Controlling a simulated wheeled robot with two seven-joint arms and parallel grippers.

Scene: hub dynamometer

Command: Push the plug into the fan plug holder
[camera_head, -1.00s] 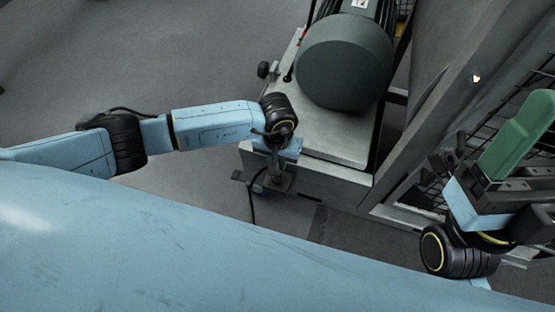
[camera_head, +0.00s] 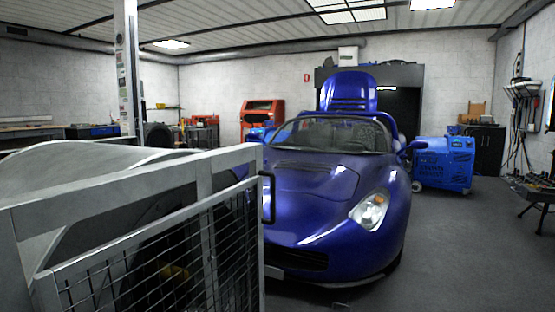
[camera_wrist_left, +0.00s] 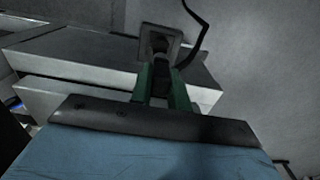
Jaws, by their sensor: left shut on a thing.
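In the left wrist view, my left gripper (camera_wrist_left: 161,78) points away from the camera with its two green fingers shut on a dark piece, which I take to be the plug (camera_wrist_left: 160,47). A grey square frame (camera_wrist_left: 147,32), perhaps the plug holder, surrounds the far end of this piece. The view is too dark and small to tell how deep the plug sits in it. A black cable (camera_wrist_left: 204,33) curves up and away just right of the frame. Neither arm shows in the head view, and my right gripper is in no current view.
A grey box-shaped housing (camera_wrist_left: 85,50) lies left of the fingers. In the head view, a metal frame with wire mesh (camera_head: 223,160) stands close at the left. A blue sports car (camera_head: 335,190) is behind it, with a blue machine (camera_head: 442,165) farther right. Floor at the right front is clear.

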